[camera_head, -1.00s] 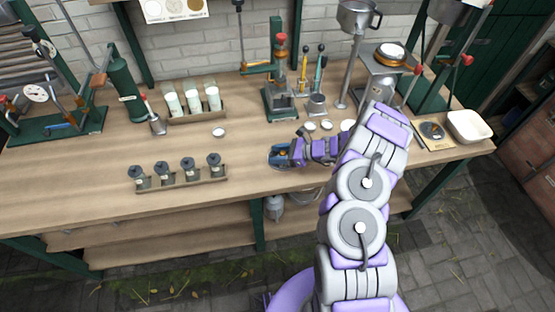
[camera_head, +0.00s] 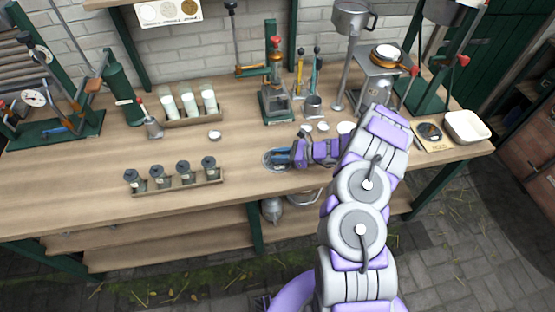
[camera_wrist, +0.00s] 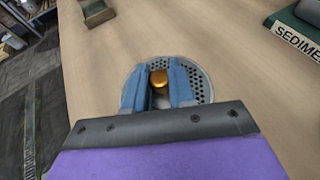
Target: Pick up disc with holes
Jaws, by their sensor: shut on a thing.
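The disc with holes (camera_wrist: 201,85) is a round grey perforated plate with a brass knob (camera_wrist: 158,78) at its middle. In the wrist view it lies under my gripper (camera_wrist: 159,80), whose two blue fingers are shut on the knob from both sides. In the head view the disc (camera_head: 270,160) shows as a pale round edge around my gripper (camera_head: 285,158), near the front of the bench. The fingers and wrist hide part of the disc. I cannot tell whether it touches the wood.
A rack of dark-capped jars (camera_head: 175,178) stands front left. Milk bottles (camera_head: 190,103) and a green press (camera_head: 275,95) stand behind.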

